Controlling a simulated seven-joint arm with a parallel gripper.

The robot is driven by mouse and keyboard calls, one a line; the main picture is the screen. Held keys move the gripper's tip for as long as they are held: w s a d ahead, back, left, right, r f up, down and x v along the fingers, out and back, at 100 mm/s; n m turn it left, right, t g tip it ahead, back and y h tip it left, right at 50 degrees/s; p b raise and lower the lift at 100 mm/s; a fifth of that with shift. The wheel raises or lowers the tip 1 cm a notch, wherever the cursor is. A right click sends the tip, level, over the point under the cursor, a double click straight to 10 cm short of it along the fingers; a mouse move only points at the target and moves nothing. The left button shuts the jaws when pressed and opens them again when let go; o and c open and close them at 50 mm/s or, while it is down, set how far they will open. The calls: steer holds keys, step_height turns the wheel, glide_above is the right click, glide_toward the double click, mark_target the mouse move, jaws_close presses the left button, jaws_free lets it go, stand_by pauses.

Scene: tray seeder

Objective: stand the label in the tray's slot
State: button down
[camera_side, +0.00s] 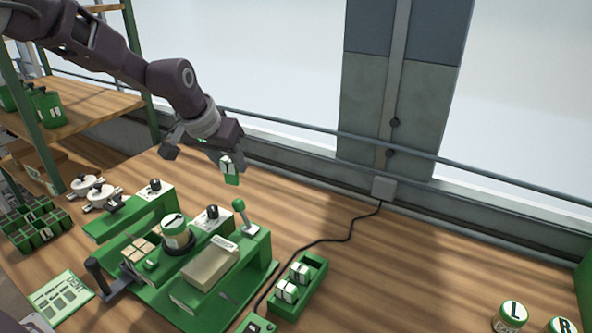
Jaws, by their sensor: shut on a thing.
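My gripper (229,154) is above the back of the bench, pointing down, shut on a small label (230,172). The label has a white upper part with a dark mark and a green lower part, and it hangs roughly upright, clear of the bench. A narrow green tray (318,270) lies on the bench below and to the right of my gripper. Two white pieces with dark marks stand in it. Its slots are too small to make out clearly. A green seedling tray (40,243) with several cells lies at the far left.
The green seeder machine (185,310) stands between the trays, with an upright lever (240,212) and a beige block (209,263). A black cable (330,239) crosses the bench. Jars marked L (512,315) and R (562,326) stand at the lower right. The right bench is mostly clear.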

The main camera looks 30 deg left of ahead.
steer(key=s+a+n+y, duration=0.1)
steer(key=n, duration=0.1)
steer(key=s+a+f+n+g+y, duration=0.1)
steer(key=a+n, duration=0.1)
steer(key=s+a+f+n+y, duration=0.1)
steer(key=n, duration=0.1)
steer(key=shift+s+a+f, duration=0.15)
steer(key=shift+a+f, duration=0.1)
steer(key=shift+a, duration=0.1)
steer(key=s+a+n+g+h, duration=0.2)
steer(key=s+a+n+g, duration=0.3)
steer(key=n, duration=0.9)
steer(key=s+a+n+g+h, duration=0.2)
steer(key=s+n+g, duration=0.45)
steer(key=n, duration=0.75)
steer(key=shift+t, duration=0.35)
steer(key=shift+s+f, duration=0.2)
steer(key=shift+f, duration=4.7)
steer(key=shift+c, duration=1.9)
jaws_free()
